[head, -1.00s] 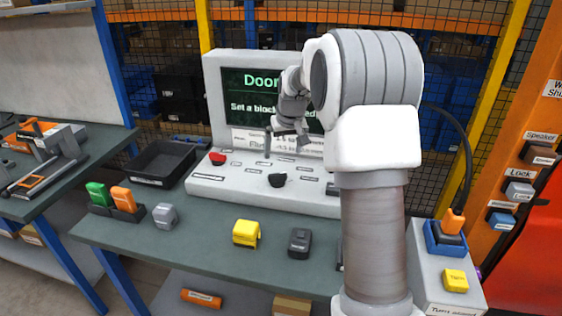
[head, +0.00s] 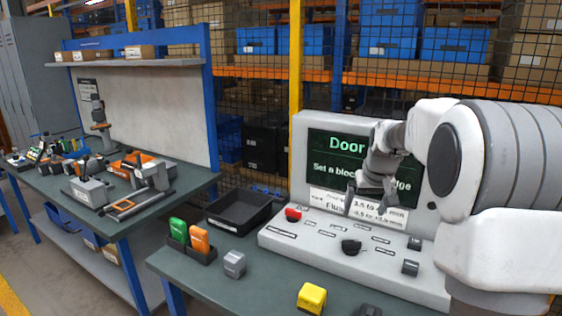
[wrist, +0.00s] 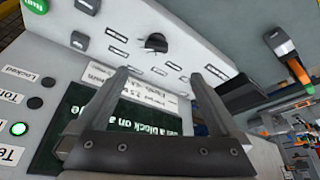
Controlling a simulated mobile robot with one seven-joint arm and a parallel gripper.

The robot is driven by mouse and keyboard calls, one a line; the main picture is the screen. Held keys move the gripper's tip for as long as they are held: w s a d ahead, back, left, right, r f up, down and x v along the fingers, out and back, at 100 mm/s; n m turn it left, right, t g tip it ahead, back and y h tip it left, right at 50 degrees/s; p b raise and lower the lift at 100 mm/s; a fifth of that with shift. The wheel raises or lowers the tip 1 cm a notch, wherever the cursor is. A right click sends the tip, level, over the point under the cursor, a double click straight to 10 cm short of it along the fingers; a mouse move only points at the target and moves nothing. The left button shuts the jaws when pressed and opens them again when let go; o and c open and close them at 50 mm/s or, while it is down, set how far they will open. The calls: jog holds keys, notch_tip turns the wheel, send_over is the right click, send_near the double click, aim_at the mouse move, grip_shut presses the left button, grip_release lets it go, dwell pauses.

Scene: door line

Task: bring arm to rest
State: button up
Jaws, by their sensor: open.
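My gripper (head: 365,200) is in front of the grey control console (head: 330,262), close to its upright screen panel (head: 352,165), and part of the screen is hidden behind my arm. In the wrist view my gripper (wrist: 160,85) shows two dark fingers spread well apart with nothing between them. Beyond the fingers are the console's black knob (wrist: 156,43) and labels. The fingers appear clear of the console, though the exact gap cannot be told.
A black tray (head: 240,222), green and orange blocks (head: 190,238) in a holder, a grey block (head: 234,264) and a yellow block (head: 311,298) are on the bench. Another bench (head: 160,200) with tools stands left. Mesh fencing and shelves are behind.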

jog(key=s+a+r, duration=0.3)
jog(key=s, duration=0.5)
jog(key=s+a+r, duration=0.2)
jog(key=s+a, duration=0.2)
jog(key=s, duration=0.4)
jog(key=s+a+r, duration=0.3)
jog(key=s, duration=0.5)
jog(key=s+a+f+n+t+p, duration=0.1)
jog(key=s+a+f, duration=0.1)
jog(key=s, duration=0.7)
jog(key=shift+s+f, duration=0.35)
jog(key=shift+f, duration=0.35)
